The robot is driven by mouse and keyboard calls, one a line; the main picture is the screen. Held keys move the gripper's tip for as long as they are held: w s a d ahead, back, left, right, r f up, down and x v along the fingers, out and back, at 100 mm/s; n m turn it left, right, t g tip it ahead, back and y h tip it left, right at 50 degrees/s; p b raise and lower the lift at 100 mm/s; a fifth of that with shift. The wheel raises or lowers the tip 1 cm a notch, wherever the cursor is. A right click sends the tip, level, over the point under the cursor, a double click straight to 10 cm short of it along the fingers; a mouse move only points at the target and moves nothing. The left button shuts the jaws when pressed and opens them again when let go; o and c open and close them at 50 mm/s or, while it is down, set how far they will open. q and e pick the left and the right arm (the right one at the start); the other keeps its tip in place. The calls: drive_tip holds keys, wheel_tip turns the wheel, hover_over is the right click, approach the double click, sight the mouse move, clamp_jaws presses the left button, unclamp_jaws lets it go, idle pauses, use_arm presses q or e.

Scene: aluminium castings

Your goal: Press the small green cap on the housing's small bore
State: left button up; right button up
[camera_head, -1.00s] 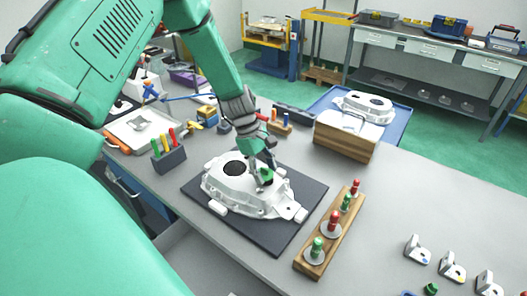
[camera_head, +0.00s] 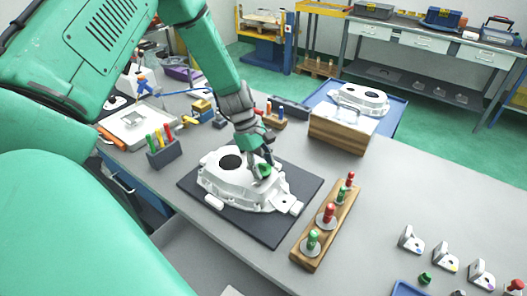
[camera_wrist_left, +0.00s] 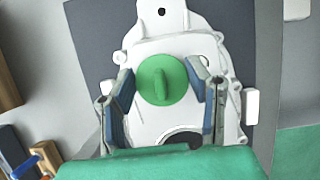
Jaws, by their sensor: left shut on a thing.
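The white cast housing (camera_head: 225,190) lies on a dark mat (camera_head: 292,222) on the bench. Its large dark bore (camera_head: 231,162) is open to view, and part of it shows at the bottom of the left wrist view (camera_wrist_left: 183,138). My left gripper (camera_head: 259,166) is over the right part of the housing, shut on the small green cap (camera_head: 265,170). In the left wrist view the round cap (camera_wrist_left: 150,92), with its raised rib, sits between the two fingers. The cap hides the small bore under it, and I cannot tell if it is seated. My right gripper is out of view.
A wooden rack (camera_head: 312,262) with red and green plugs stands right of the mat. Behind are a wooden box (camera_head: 338,135) and a blue tray with another casting (camera_head: 360,98). A dark holder (camera_head: 163,154) stands left. Small brackets (camera_head: 445,255) stand front right.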

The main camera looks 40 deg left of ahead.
use_arm(q)
drive_tip(key=shift+a, duration=0.25)
drive_tip(key=shift+p, duration=0.4)
drive_tip(key=shift+f+b, duration=0.4)
drive_tip(key=shift+f, duration=0.3)
idle(0.4)
drive_tip(key=o, duration=1)
drive_tip(key=shift+r, duration=0.1)
drive_tip(key=v, duration=1.1)
drive_tip(key=shift+a+r, duration=0.15)
drive_tip(key=shift+r, duration=0.2)
